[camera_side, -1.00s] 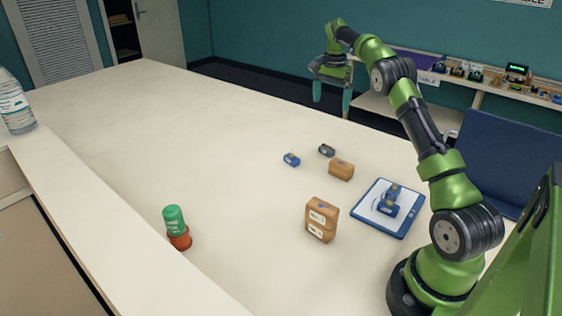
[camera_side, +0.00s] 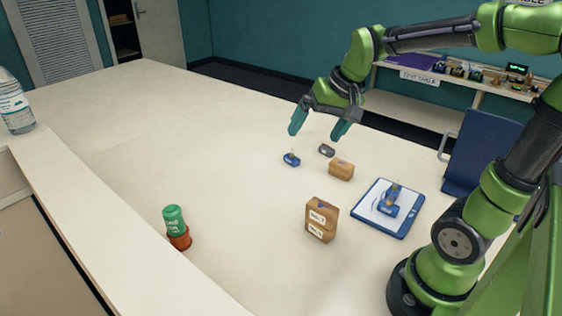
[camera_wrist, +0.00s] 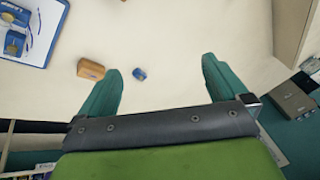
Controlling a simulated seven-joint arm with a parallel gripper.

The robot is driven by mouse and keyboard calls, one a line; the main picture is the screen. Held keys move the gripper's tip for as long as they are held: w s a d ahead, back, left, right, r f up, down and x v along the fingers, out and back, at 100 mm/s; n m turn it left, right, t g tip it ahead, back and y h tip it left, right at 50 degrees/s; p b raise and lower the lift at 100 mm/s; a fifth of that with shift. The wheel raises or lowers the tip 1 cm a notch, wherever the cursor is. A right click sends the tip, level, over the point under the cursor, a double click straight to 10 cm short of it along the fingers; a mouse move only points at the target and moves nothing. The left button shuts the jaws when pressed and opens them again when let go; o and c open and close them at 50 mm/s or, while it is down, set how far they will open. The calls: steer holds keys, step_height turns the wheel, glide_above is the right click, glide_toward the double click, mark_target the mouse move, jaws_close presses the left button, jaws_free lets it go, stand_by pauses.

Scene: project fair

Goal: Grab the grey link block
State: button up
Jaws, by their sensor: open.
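The grey link block (camera_side: 327,150) is a small dark grey piece on the pale table in the side view. It lies between a small blue block (camera_side: 291,160) and a tan box (camera_side: 341,170). My gripper (camera_side: 318,130) is open and empty, fingers pointing down, and appears above and just behind the grey block in the side view.
A clipboard (camera_side: 407,228) with blue pieces on it lies at the right. A tan carton (camera_side: 322,219) stands in front, and a green and red-brown container (camera_side: 175,228) stands near the front edge. A bottle (camera_side: 16,104) is at the far left.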

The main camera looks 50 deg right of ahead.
steer(key=s+a+n, duration=0.1)
steer(key=s+a, duration=0.1)
steer(key=s, duration=0.1)
steer(key=s+a+n+t, duration=0.1)
steer(key=s+a, duration=0.2)
steer(key=s+a+n+t+y, duration=0.1)
steer(key=s+a, duration=0.2)
steer(key=shift+a, duration=0.15)
steer(key=shift+c, duration=0.5)
steer(key=shift+s+a+r, duration=0.1)
steer(key=shift+r, duration=0.2)
steer(key=shift+c, duration=1.2)
steer(key=c, duration=0.4)
